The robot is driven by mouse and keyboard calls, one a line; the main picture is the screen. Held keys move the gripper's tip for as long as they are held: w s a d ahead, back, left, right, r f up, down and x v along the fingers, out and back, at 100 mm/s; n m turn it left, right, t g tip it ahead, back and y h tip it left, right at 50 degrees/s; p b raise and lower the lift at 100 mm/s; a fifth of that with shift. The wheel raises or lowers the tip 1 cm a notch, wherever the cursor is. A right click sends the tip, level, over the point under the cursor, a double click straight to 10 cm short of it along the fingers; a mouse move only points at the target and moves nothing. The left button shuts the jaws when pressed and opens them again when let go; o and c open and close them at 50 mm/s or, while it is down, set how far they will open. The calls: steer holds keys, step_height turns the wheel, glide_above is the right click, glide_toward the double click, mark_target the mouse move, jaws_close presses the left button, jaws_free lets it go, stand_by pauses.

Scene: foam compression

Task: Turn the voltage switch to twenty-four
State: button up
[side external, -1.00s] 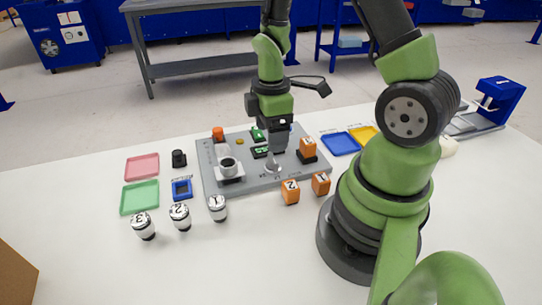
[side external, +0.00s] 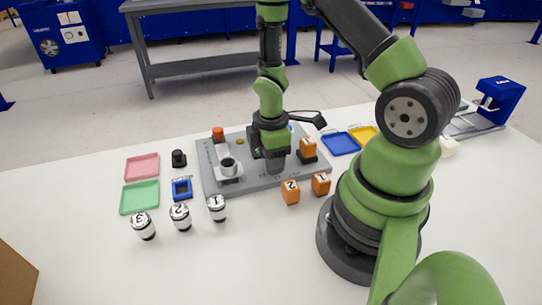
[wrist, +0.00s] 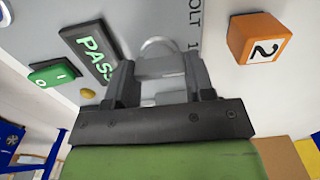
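The grey panel (side external: 205,175) lies on the white table in the side view, and the wrist view shows a bare part of it (wrist: 130,18). Part of a "VOLT" label is readable on it, right of my fingers. A light grey knob (wrist: 158,66), apparently the voltage switch, sits between the two fingers of my gripper (wrist: 158,84). In the side view my gripper (side external: 275,165) is down at the panel, pointing downward. The fingers stand apart, one on each side of the knob. I cannot tell whether they press on it. The pointer position is hidden.
A PASS display (wrist: 92,50) and a green rocker switch (wrist: 48,73) are left of my fingers. An orange cube (side external: 308,146) stands on a black block at right. Orange cubes (side external: 290,191) and white cylinders (side external: 180,216) stand in front of the panel. Coloured trays (side external: 139,197) lie around.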

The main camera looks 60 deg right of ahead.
steer(key=shift+c, duration=1.4)
steer(key=m, duration=0.5)
steer(key=shift+d+m, duration=0.1)
steer(key=shift+m, duration=0.3)
steer(key=m, duration=0.6)
steer(key=shift+d, duration=0.1)
steer(key=o, duration=0.9)
